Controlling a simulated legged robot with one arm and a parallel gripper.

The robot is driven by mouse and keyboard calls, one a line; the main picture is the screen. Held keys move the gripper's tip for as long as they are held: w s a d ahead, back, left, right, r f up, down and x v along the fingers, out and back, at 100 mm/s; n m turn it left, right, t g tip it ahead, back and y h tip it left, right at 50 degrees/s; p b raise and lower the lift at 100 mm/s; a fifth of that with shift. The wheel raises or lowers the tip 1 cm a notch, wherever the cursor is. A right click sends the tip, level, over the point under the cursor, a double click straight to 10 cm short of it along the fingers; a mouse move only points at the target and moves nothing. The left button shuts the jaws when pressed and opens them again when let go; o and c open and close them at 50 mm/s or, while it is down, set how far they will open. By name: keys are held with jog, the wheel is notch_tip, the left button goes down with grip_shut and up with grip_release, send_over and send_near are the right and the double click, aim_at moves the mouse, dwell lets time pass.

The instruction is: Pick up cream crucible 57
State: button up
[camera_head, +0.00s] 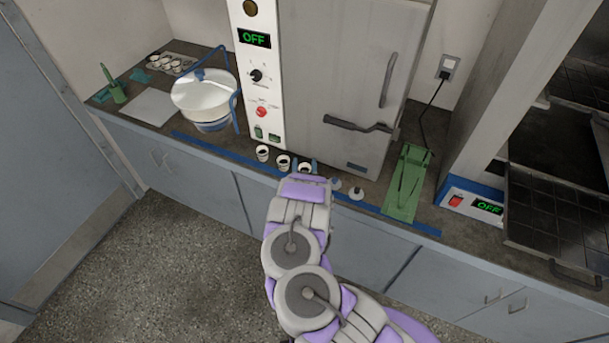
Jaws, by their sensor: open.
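Several small cream crucibles with dark contents stand on the counter in front of the white oven. One crucible (262,153) is at the left of the row, and another crucible (283,162) is just right of it. A third crucible (305,168) is at my gripper (304,166), partly hidden by my arm. My gripper reaches over the counter's front edge; its fingers are small here, open, and close around or beside that third crucible. I cannot read a number on any crucible.
The oven (340,75) stands behind the row. Two small lids (346,189) lie to the right, then a green stand with tongs (408,183). A white pot (204,98) with a blue frame stands left. A second oven (485,200) with dark racks is at right.

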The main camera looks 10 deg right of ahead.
jog(key=shift+w, duration=0.2)
jog(key=c, duration=0.8)
jog(key=shift+r, duration=0.1)
